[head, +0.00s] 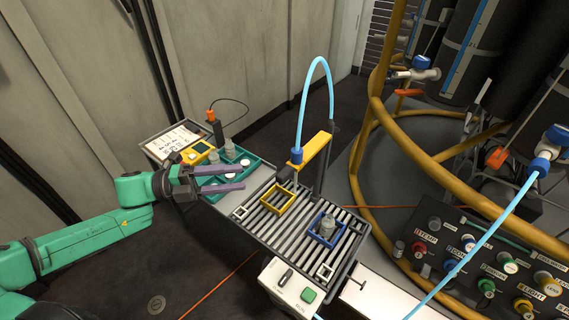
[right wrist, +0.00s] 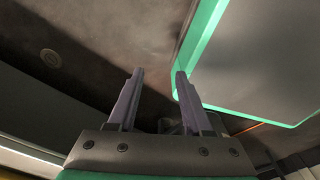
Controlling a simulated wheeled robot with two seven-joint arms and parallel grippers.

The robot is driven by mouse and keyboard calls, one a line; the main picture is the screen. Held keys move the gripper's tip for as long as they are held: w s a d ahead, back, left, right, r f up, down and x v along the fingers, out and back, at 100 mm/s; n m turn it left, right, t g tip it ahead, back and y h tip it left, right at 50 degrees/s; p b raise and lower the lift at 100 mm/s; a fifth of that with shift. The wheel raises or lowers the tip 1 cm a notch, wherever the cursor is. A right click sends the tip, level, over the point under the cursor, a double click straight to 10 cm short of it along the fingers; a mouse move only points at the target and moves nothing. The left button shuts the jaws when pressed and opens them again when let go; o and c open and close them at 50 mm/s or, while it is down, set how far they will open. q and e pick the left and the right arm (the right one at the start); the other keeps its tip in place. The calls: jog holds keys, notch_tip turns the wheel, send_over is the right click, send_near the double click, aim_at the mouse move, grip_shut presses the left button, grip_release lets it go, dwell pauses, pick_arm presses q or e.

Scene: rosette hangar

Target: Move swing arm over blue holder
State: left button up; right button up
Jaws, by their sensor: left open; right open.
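The yellow swing arm (head: 313,150) sits on a dark post at the back of the slatted rack. Its near end carries a blue collar with a light-blue hose (head: 304,95), and its nozzle points down near the yellow holder (head: 269,207). The blue holder (head: 313,237) is a square frame on the right of the rack, with a grey bottle (head: 327,226) standing in it. My left gripper (head: 246,177) is open over the green tray, left of the swing arm and apart from it. My right gripper (right wrist: 160,74) is open and empty in the right wrist view.
A clipboard (head: 172,141) lies behind. A control box (head: 287,288) with a green button is at the rack's front. Yellow pipe rails (head: 375,190) and a knob panel (head: 480,265) stand right.

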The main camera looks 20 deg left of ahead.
pick_arm(q)
jog(key=d, duration=0.1)
jog(key=b, duration=0.2)
send_near(292, 173)
jog(key=shift+x, duration=0.75)
jog(key=p+x, duration=0.1)
jog(key=x, duration=0.8)
jog(key=shift+w+d, duration=0.1)
jog(key=shift+d, duration=0.1)
jog(key=shift+w+d+f, duration=0.15)
jog(key=shift+d, duration=0.15)
grip_shut()
pick_arm(e)
jog(key=shift+s+d+f, duration=0.45)
jog(key=shift+s, duration=0.05)
jog(key=shift+d, duration=0.15)
